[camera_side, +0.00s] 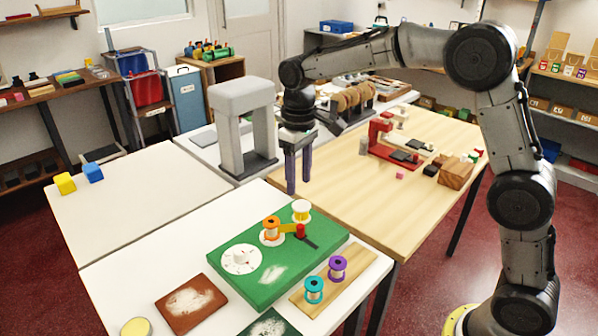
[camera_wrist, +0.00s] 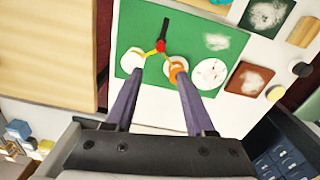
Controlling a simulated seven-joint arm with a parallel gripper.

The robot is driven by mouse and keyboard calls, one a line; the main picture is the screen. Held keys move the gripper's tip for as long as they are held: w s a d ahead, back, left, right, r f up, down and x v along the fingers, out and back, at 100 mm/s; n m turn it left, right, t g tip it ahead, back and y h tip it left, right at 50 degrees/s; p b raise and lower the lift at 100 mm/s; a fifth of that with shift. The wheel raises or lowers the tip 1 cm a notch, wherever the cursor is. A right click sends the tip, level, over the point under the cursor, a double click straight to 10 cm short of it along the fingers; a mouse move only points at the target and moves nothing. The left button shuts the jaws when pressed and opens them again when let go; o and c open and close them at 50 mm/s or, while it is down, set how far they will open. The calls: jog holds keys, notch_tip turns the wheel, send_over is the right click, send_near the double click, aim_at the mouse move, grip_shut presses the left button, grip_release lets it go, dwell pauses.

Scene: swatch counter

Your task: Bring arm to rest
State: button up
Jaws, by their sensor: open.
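My gripper (camera_side: 299,182) hangs pointing down from my raised arm, open and with nothing between its fingers. In the side view it is above the tables, behind the green board (camera_side: 232,270) and near the grey arch-shaped stand. In the wrist view my gripper (camera_wrist: 159,76) shows two purple-grey fingers spread apart, with the green board (camera_wrist: 128,35) beyond them. The board carries an orange spool (camera_side: 271,229), a yellow-and-white spool (camera_side: 301,210), a white dial (camera_side: 241,260) and a red knob (camera_side: 300,231) with a black lever. The left finger partly covers the yellow-and-white spool's spot in the wrist view.
A grey arch-shaped stand (camera_side: 228,100) rises close left of my gripper. A wooden strip (camera_side: 300,297) holds teal and purple spools. A red device (camera_side: 380,135) and a wooden block (camera_side: 457,173) stand on the wooden table. The left white table is mostly clear.

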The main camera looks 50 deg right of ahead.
jog(key=shift+r, duration=0.65)
jog(key=s+d+r+t, duration=0.3)
jog(key=s+r, duration=0.8)
jog(key=s, duration=0.3)
jog(key=s+f+m+t, duration=0.1)
jog(key=s+f, duration=0.3)
jog(key=s, duration=0.3)
jog(key=s+d+f+t, duration=0.1)
jog(key=s+f, duration=0.3)
jog(key=s, duration=0.3)
jog(key=shift+s+f+m+t, duration=0.25)
jog(key=shift+s+m+t, duration=0.05)
jog(key=shift+m, duration=0.1)
dwell(1.5)
